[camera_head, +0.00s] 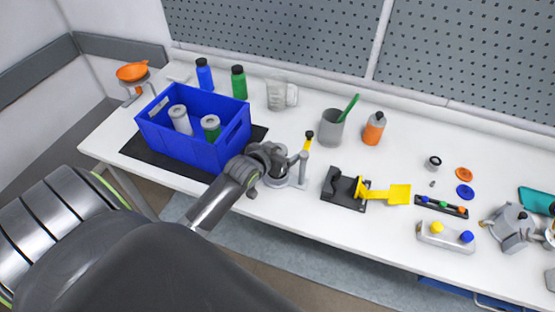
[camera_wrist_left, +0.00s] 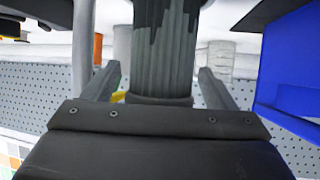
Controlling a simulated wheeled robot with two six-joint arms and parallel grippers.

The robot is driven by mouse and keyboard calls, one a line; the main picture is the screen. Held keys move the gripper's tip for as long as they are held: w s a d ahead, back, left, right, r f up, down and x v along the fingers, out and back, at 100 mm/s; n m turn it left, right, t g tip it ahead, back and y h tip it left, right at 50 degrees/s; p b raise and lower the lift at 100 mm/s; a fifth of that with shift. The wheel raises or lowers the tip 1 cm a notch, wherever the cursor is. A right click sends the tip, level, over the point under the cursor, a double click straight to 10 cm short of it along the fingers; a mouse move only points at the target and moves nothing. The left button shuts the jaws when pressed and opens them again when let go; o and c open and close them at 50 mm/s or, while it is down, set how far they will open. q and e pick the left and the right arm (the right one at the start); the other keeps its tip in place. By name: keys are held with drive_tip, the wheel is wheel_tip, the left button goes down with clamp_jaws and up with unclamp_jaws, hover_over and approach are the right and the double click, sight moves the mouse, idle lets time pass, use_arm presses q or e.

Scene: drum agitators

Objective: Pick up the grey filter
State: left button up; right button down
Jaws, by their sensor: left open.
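The grey filter (camera_wrist_left: 165,50) is a ridged grey cylinder with dark stained patches at one end in the left wrist view. In the head view my left gripper and wrist hide most of it beside the blue crate. My left gripper (camera_head: 268,158) is open at the filter. In the left wrist view its two fingers (camera_wrist_left: 158,86) stand on either side of the filter, with a visible gap on each side. My right gripper is not in view.
The blue crate (camera_head: 190,150) holds two cylinders, left of my gripper. A thin grey post (camera_head: 303,168) and a yellow-and-black tool (camera_head: 308,140) stand close on its right. A black holder with a yellow scoop (camera_head: 398,195) lies further right. A grey cup (camera_head: 330,128) stands behind.

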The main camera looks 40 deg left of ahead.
use_arm(q)
drive_tip(key=shift+w+f, duration=0.15)
drive_tip(key=shift+w, duration=0.1)
drive_tip(key=c, duration=1.1)
